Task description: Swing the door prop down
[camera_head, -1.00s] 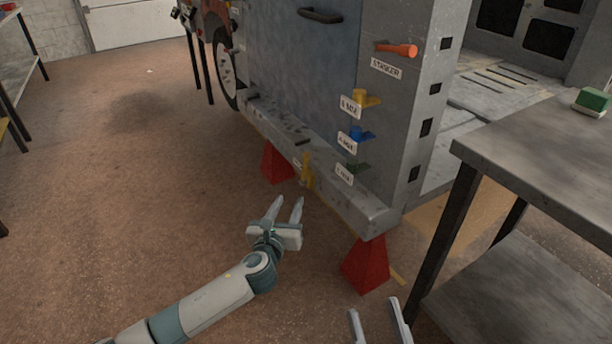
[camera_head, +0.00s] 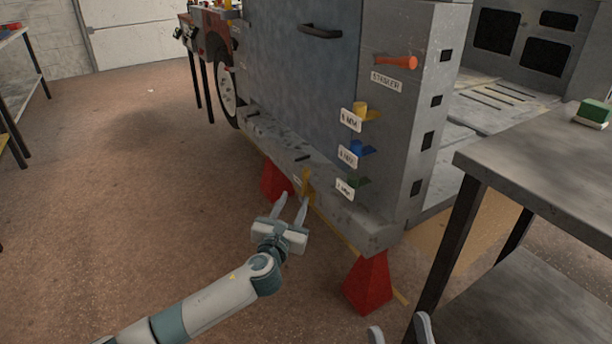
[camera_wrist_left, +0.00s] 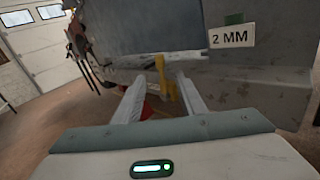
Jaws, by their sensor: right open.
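A small yellow piece (camera_head: 307,182), which looks like the door prop, stands upright on the sill below the blue-grey door (camera_head: 305,85). Its small label is hard to read. My left gripper (camera_head: 293,200) is open, low in front of the sill and just short of the yellow piece. In the left wrist view the yellow piece (camera_wrist_left: 161,68) appears between the two open fingers, near their tips; I cannot tell whether it touches them. My right gripper (camera_head: 400,333) is open and empty at the bottom edge, mostly cut off.
The post right of the door carries an orange STRIKER handle (camera_head: 397,62) and yellow (camera_head: 361,110), blue (camera_head: 358,149) and green (camera_head: 356,182) labelled pegs. Red stands (camera_head: 368,284) support the sill. A grey table (camera_head: 535,150) stands at right.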

